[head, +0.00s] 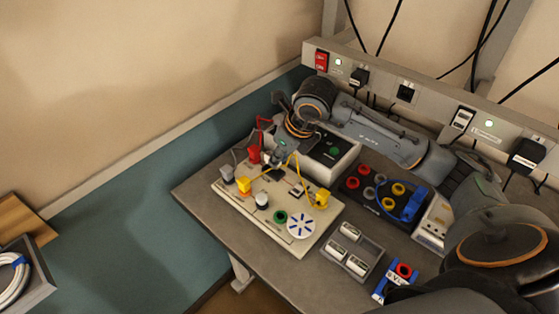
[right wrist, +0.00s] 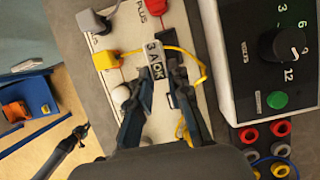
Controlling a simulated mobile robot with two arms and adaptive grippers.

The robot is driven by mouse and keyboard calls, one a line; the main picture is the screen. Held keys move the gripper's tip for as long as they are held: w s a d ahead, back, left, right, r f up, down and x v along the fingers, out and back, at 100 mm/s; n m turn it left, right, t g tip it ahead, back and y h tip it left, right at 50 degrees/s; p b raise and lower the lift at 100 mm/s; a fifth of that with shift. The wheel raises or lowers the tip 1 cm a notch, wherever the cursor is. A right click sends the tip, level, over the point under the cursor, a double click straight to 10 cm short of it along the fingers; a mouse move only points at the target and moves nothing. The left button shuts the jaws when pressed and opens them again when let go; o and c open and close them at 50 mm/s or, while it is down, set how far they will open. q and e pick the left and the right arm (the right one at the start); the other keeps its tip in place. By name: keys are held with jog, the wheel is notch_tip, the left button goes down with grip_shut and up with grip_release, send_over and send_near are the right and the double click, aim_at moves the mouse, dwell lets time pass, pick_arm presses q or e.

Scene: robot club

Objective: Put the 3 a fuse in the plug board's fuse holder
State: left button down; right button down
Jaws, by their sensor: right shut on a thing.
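The white plug board (head: 250,220) lies on the grey table, with plugs, wires and a blue-and-white disc on it. My right gripper (head: 276,160) is over its far part. In the right wrist view my right gripper (right wrist: 156,75) is shut on the 3 A fuse (right wrist: 154,62), a small pale block marked "3 A OK". The fuse is over the board; I cannot tell whether it touches it. A dark part sits on the board beside the right fingertip; I cannot tell whether it is the fuse holder. My left gripper is not in the head view.
A white power unit (right wrist: 262,90) with a dial and green button stands close beside the board. A yellow wire (head: 298,165) loops near the gripper.

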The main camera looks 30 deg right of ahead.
jog(key=shift+w+d+f, duration=0.25)
jog(key=shift+w+f, duration=0.15)
jog(key=shift+f, duration=0.15)
jog(key=shift+w+d+f, duration=0.2)
jog(key=shift+w+f, duration=0.2)
jog(key=shift+f, duration=0.1)
notch_tip(320, 180, down, 3)
jog(key=shift+p, duration=1.15)
jog(key=shift+f, duration=0.15)
jog(key=shift+w+f, duration=0.1)
jog(key=c, duration=1.3)
grip_release()
jog(key=shift+o, duration=0.2)
